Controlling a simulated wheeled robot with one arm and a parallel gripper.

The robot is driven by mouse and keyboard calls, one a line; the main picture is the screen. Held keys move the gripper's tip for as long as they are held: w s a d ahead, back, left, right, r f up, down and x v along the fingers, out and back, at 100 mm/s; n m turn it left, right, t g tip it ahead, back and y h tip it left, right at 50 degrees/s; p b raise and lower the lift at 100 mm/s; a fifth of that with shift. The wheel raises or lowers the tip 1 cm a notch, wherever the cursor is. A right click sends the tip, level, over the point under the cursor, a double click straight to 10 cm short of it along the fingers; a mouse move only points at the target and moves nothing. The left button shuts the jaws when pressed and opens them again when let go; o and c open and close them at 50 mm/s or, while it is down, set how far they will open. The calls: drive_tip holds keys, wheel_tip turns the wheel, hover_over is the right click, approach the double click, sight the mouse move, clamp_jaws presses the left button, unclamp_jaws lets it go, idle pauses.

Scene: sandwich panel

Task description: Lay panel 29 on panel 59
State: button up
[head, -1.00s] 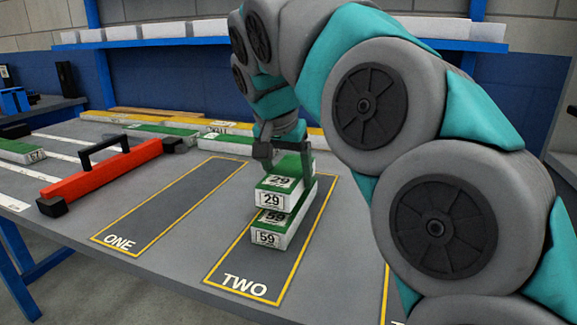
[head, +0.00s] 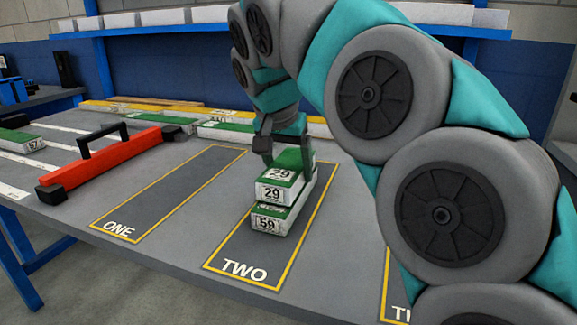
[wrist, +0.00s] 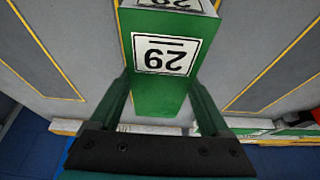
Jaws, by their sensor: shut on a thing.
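Panel 29 (head: 281,186) is a green-topped block with white sides and a "29" label on its top and end. It also fills the middle of the wrist view (wrist: 160,97). My gripper (head: 282,150) is shut on panel 29, with a finger on each side of it. Panel 59 (head: 268,224) lies in the bay marked TWO, directly below panel 29. Its "59" end label shows, and its top is mostly hidden. Panel 29 is roughly lined up over panel 59. I cannot tell whether they touch; little or no gap shows.
Bay ONE (head: 165,195) is empty on the left. A red bar with a black handle (head: 100,164) lies farther left. Panel 57 (head: 22,141) is at the left edge. More panels lie along the back of the table (head: 75,232).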

drive_tip(key=shift+f, duration=0.35)
drive_tip(key=o, duration=1.2)
drive_tip(key=shift+r, duration=0.2)
